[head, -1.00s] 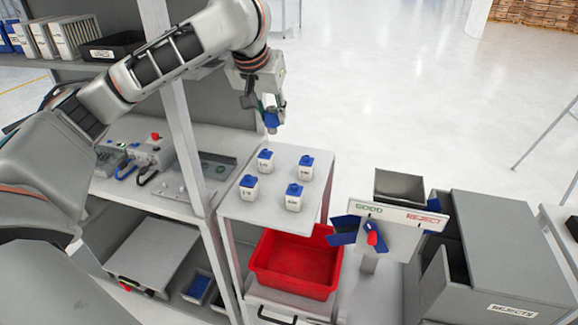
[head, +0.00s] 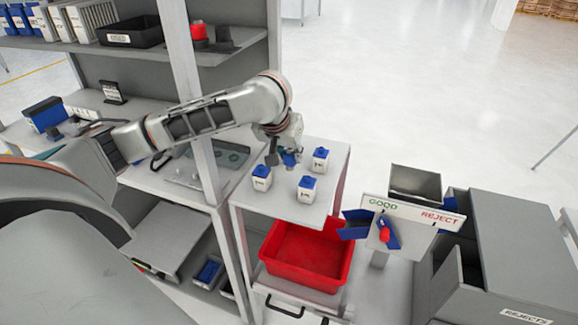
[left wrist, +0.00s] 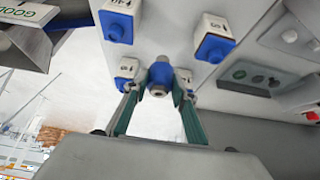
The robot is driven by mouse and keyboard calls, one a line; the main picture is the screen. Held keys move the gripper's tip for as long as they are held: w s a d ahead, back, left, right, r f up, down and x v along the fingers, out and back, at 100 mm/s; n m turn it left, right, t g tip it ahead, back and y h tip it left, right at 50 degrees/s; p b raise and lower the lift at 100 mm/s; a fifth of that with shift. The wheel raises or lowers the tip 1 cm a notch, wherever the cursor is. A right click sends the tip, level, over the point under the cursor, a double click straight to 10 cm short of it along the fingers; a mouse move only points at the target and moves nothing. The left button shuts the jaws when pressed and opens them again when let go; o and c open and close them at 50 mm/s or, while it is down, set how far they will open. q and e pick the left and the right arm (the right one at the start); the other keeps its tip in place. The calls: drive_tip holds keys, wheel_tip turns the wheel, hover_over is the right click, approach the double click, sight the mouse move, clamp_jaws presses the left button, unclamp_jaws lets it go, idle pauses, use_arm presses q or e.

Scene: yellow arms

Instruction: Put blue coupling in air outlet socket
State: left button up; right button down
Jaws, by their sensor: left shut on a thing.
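My left gripper (head: 287,155) is shut on a blue coupling (head: 290,158), low over the small white table. In the left wrist view the blue coupling (left wrist: 161,74) sits between the two green-sided fingers (left wrist: 158,92), with a round metal end showing. White blocks with blue tops stand around it: one at front left (head: 262,178), one at front middle (head: 307,187), one at right (head: 320,160). Another is mostly hidden by the gripper in the head view. I cannot tell for sure which part is the air outlet socket. My right gripper is not in view.
A red bin (head: 303,258) is below the white table (head: 262,207). A GOOD/REJECT sign (head: 412,214) and grey reject box (head: 510,250) stand to the right. A shelf post (head: 196,110) stands left of the table. A grey panel (head: 222,158) lies on the bench behind it.

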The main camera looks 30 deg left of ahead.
sight(288, 164)
use_arm(q)
drive_tip(key=shift+f, duration=2.15)
drive_tip(key=shift+f, duration=0.1)
drive_tip(key=o, duration=1.1)
